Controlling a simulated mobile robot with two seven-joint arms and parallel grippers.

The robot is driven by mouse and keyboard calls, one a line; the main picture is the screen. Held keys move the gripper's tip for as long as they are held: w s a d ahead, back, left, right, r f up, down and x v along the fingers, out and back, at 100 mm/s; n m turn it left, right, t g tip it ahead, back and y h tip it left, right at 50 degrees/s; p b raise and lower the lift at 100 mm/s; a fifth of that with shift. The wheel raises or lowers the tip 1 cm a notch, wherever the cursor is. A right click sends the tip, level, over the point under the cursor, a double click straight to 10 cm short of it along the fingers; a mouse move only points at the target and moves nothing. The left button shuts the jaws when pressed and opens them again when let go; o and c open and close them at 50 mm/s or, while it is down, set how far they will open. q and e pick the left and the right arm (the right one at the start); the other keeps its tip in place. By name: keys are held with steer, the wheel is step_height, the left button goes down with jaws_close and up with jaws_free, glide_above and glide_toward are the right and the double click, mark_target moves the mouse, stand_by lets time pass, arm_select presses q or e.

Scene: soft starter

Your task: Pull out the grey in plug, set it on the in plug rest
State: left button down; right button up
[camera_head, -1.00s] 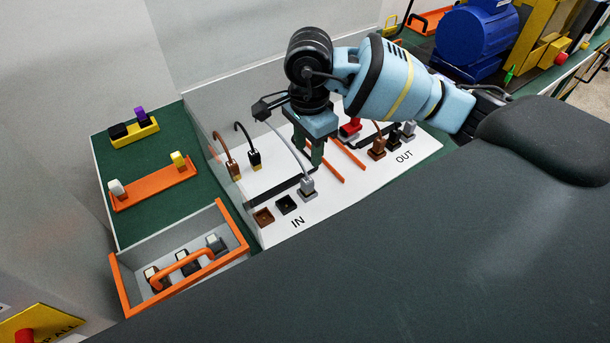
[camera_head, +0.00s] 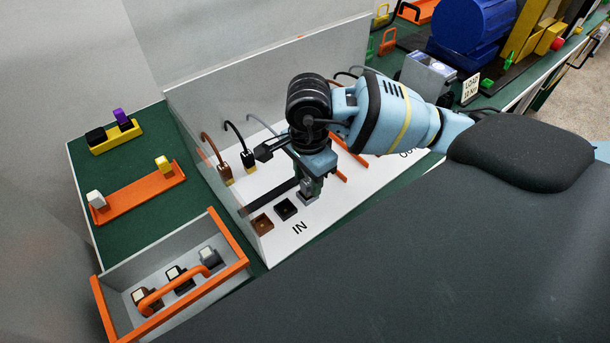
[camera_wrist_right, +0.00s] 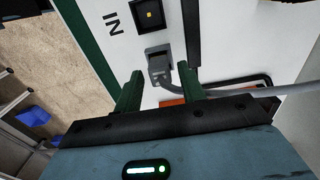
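The grey in plug (camera_head: 308,197) sits in the IN row of the white panel, right of a black and a brown socket. It also shows in the right wrist view (camera_wrist_right: 159,66), with its grey cable running off to the right. My right gripper (camera_head: 309,182) is close above it, pointing down and partly covering it. In the right wrist view my right gripper (camera_wrist_right: 159,73) is open, its green fingers on either side of the plug, with gaps visible. I cannot tell for certain which piece is the in plug rest. My left gripper is not in view.
An orange-rimmed box (camera_head: 236,243) with a handle holds brown, black and grey pieces at lower left. An orange bar (camera_head: 137,194) and a yellow holder (camera_head: 117,138) stand on the green surface. Brown (camera_head: 224,172) and black (camera_head: 248,160) plugs with cables stand on the panel.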

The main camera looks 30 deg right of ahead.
mark_target(308, 181)
steer(key=shift+c, duration=0.3)
steer(key=c, duration=0.8)
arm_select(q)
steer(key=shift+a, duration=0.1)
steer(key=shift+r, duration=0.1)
arm_select(e)
steer(key=shift+r, duration=0.15)
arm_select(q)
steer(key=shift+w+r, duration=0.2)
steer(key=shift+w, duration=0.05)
arm_select(e)
steer(key=shift+r, duration=0.35)
